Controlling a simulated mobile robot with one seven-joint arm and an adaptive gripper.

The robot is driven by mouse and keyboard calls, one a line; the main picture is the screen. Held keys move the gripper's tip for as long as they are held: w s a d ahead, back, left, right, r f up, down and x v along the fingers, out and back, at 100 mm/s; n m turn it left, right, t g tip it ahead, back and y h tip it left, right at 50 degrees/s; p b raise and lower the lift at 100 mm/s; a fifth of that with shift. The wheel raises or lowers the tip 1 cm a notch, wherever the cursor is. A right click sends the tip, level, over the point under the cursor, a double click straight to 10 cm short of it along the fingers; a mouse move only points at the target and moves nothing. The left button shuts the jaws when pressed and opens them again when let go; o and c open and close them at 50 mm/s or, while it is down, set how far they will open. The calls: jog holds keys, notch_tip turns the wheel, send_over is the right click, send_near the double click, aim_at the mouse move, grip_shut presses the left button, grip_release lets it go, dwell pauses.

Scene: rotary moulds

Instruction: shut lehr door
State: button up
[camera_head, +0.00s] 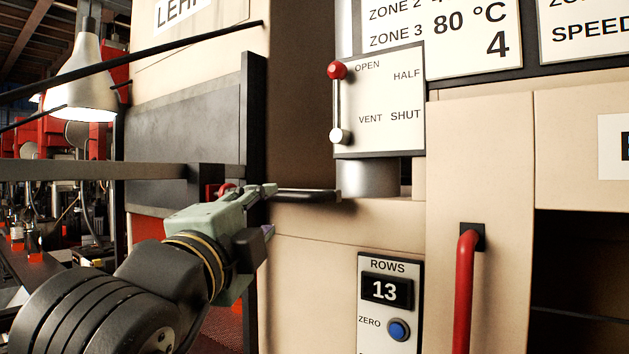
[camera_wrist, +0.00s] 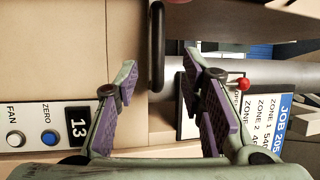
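The sign "LEHR" (camera_head: 183,8), partly cropped, is on the cream housing at upper left in the head view. Below it a dark grey panel (camera_head: 185,125) stands beside a black upright (camera_head: 255,120); I take it for the lehr door but cannot be sure. A black bar handle (camera_head: 308,194) lies level just beyond my gripper (camera_head: 267,211). In the wrist view the handle (camera_wrist: 156,45) is ahead of my gripper (camera_wrist: 161,85), between the lines of its two purple-padded fingers. The fingers are spread and hold nothing. Contact with the handle cannot be told.
A panel marked OPEN, HALF, VENT, SHUT (camera_head: 379,103) has a lever with a red knob (camera_head: 337,70) near OPEN and a white knob below. A ROWS counter (camera_head: 388,291) reads 13. A red upright handle (camera_head: 465,290) is at right. A lamp (camera_head: 82,88) hangs at left.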

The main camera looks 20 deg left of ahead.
aim_at(283, 199)
jog(key=w+p, duration=0.1)
jog(key=w, duration=0.2)
jog(key=w+r+p, duration=0.1)
jog(key=w, duration=0.3)
jog(key=w+p, duration=0.2)
jog(key=w, duration=0.1)
jog(key=shift+w+a+r, duration=0.25)
jog(key=shift+w+r, duration=0.1)
jog(key=shift+c, duration=0.3)
grip_shut()
jog(key=shift+f, duration=0.1)
